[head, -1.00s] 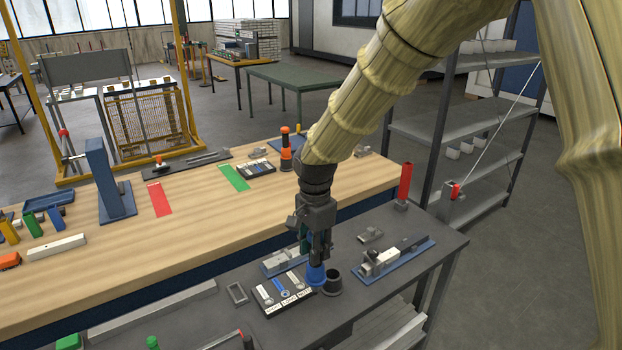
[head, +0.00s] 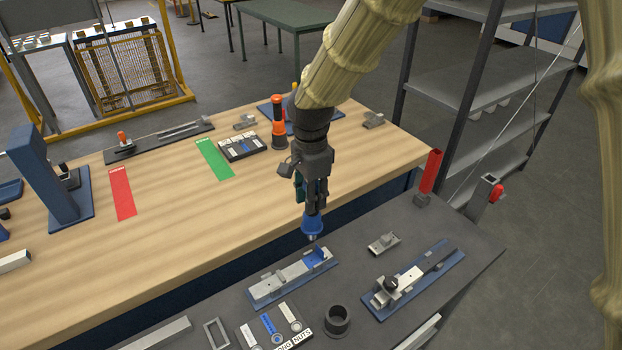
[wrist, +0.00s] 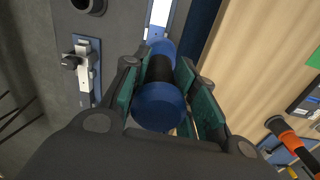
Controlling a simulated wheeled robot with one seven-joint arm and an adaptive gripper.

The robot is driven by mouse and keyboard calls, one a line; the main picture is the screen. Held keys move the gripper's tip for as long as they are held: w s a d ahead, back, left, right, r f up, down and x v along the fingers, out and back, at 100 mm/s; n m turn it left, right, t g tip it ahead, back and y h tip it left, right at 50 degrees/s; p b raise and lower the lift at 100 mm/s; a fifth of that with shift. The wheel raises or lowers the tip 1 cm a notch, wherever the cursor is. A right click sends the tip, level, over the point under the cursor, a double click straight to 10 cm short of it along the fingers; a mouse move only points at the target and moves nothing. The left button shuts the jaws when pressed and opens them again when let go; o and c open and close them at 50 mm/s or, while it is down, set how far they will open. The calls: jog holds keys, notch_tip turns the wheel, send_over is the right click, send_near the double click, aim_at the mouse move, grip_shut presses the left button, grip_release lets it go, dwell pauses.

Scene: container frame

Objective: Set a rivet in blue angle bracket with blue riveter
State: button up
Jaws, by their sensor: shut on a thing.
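My gripper (head: 311,192) is shut on the blue riveter (head: 312,225) and holds it nearly upright, nose down. In the wrist view the riveter (wrist: 158,105) lies between the green finger pads, its black middle band showing. The blue angle bracket (head: 317,257) sits at the far right end of a grey fixture on a blue base (head: 262,292). The riveter's tip is just above and slightly behind the bracket in the head view; I see a gap. The bracket's hole cannot be made out.
An empty black round holder (head: 336,321) and a labelled parts tray (head: 247,337) stand in front of the fixture. A second blue-based fixture (head: 452,263) and a small grey block (head: 383,243) are to the right. The wooden table (head: 190,235) lies behind.

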aim_at(310, 220)
jog(key=shift+s+b, duration=1.4)
jog(key=shift+s, duration=0.95)
jog(key=w+f, duration=0.1)
jog(key=f, duration=0.1)
jog(key=w+f+b, duration=0.1)
jog(key=w+f, duration=0.2)
jog(key=shift+w+f, duration=0.25)
jog(key=shift+f, duration=0.15)
jog(key=shift+s+f, duration=0.1)
jog(key=shift+s, duration=0.4)
jog(key=shift+f, duration=0.1)
jog(key=shift+s+r, duration=0.45)
jog(key=shift+s, duration=0.25)
jog(key=shift+w+f, duration=0.3)
jog(key=shift+s+r, duration=0.2)
jog(key=shift+s, duration=0.1)
jog(key=shift+w, duration=0.1)
